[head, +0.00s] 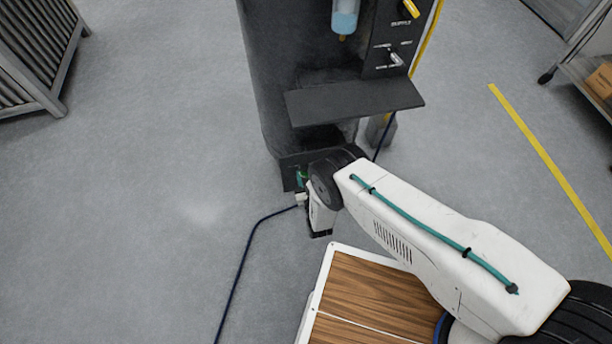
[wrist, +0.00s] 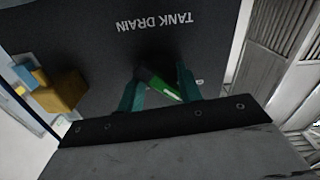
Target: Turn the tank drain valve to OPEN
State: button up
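The tank drain valve has a green lever (wrist: 162,88) on a dark panel (wrist: 95,38) lettered TANK DRAIN, upside down in the wrist view. The lever slants from upper left to lower right. My gripper (wrist: 161,78) has its two teal fingers apart, one on each side of the lever. I cannot tell whether either finger touches it. In the head view, my gripper (head: 302,178) is low at the base of the dark machine (head: 290,70), and a bit of green shows there. My wrist hides most of the valve, and no OPEN mark is readable.
A dark shelf (head: 355,101) juts from the machine above my wrist. A dark hose (head: 243,262) runs along the floor from near my gripper. A wood-topped surface (head: 352,290) lies below my arm. The floor at left is clear up to a slatted rack (head: 35,50).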

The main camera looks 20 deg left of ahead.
jog(key=shift+m, duration=0.3)
jog(key=m, duration=0.3)
jog(key=shift+m, duration=0.4)
jog(key=m, duration=0.9)
jog(key=shift+f+m, duration=0.1)
jog(key=shift+m, duration=2.1)
jog(key=shift+d, duration=0.1)
jog(key=o, duration=1)
